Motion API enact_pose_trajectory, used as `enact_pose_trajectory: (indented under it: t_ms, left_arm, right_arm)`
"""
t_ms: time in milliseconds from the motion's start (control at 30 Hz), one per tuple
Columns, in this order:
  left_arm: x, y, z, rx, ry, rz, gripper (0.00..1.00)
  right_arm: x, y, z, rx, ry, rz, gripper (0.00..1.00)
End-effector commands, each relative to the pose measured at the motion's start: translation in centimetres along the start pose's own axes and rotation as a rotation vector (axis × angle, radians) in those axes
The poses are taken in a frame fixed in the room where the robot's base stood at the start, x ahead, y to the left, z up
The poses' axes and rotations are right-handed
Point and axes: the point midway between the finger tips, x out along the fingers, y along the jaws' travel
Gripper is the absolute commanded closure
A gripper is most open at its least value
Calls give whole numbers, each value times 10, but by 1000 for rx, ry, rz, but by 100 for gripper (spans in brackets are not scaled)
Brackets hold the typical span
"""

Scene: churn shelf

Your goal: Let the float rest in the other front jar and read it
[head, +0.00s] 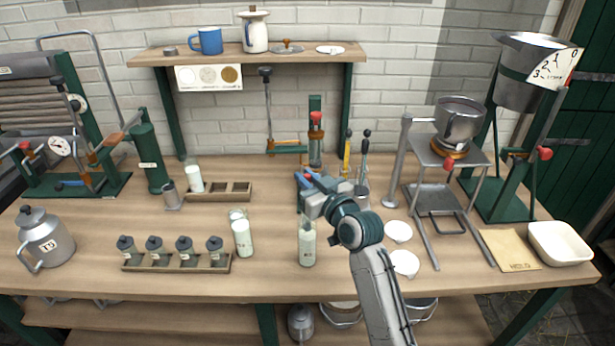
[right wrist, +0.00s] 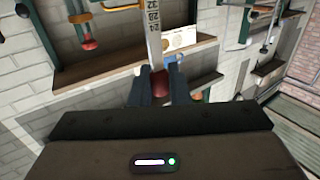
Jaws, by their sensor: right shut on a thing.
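Two glass jars of white milk stand at the front of the bench: the left front jar (head: 243,239) and the right front jar (head: 307,249). My right gripper (head: 308,188) is above and behind the right front jar, apart from the left one. In the right wrist view my right gripper (right wrist: 160,88) is shut on the float, whose red part (right wrist: 160,84) lies between the fingers. The float's pale numbered stem (right wrist: 153,35) extends beyond them. In the head view I cannot make out the float clearly. My left gripper is not in view.
A rack of several small lidded bottles (head: 178,262) is left of the jars. Behind are a wooden rack (head: 236,190) with a milk bottle and a green stand (head: 315,140). Bench between the two jars is clear.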

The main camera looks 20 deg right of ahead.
Motion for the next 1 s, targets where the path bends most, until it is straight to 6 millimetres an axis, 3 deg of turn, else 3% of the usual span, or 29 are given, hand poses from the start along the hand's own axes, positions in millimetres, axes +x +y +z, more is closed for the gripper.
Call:
enact_pose_trajectory:
  t_ms: [1000]
  left_arm:
    - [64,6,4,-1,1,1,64]
  right_arm:
    - [0,0,85,-1,0,0,97]
